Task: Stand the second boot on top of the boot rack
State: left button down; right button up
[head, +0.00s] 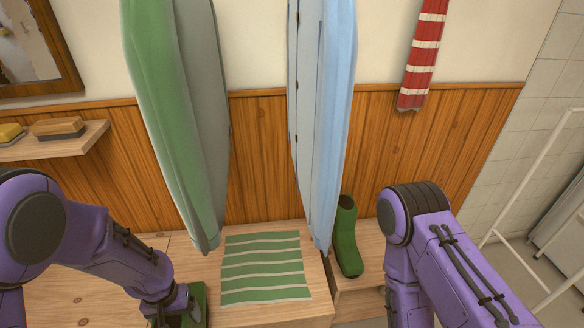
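A green boot (346,245) stands upright on a light wooden surface (370,247), which looks like the boot rack, at the right of the bench. A second green thing (201,296), possibly the other boot, shows at the bottom edge under the end of my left arm. My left gripper (180,308) is at this green thing, largely hidden by my wrist. I cannot tell whether its fingers are open or shut on it. My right arm comes down at the right, and its gripper is below the picture.
A green-and-white striped mat (264,267) lies on the wooden bench (212,272). Green and blue coats (165,100) (325,120) hang low over the bench. A red striped scarf (422,55) hangs at right. A shelf (75,140) holds a brush (58,128). A white frame (530,185) stands right.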

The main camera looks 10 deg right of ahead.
aim_at(371, 248)
jog(key=k, duration=0.4)
jog(key=u, duration=2.7)
jog(key=k, duration=1.95)
jog(key=z, duration=3.05)
jog(key=i, duration=0.7)
jog(key=u, duration=0.1)
